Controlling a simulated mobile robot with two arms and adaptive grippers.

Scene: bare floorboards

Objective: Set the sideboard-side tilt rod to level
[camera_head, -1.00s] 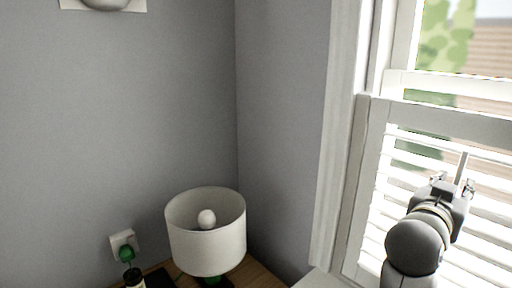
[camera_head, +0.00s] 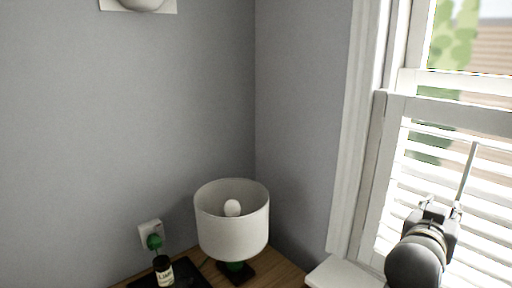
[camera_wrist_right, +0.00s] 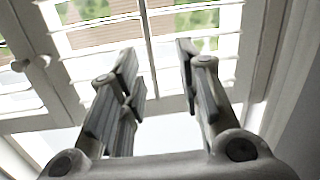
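The tilt rod (camera_head: 468,172) is a thin, pale, upright bar in front of the white shutter slats (camera_head: 420,180) at the right of the head view. Its lower part is hidden behind my right gripper (camera_head: 440,209). In the right wrist view, my right gripper (camera_wrist_right: 157,60) has its two fingers spread apart with nothing clamped. A thin pale bar (camera_wrist_right: 148,40), apparently the rod, shows in the gap between the fingertips; I cannot tell its depth. Light and greenery show between the slats, but their exact angle is unclear. My left gripper is not in view.
A white lamp (camera_head: 232,222) and a small dark bottle (camera_head: 163,270) stand on the wooden sideboard (camera_head: 282,274) in the corner. A white sill (camera_head: 340,275) lies below the shutter frame (camera_head: 376,180). A wall socket holds a green plug (camera_head: 154,241).

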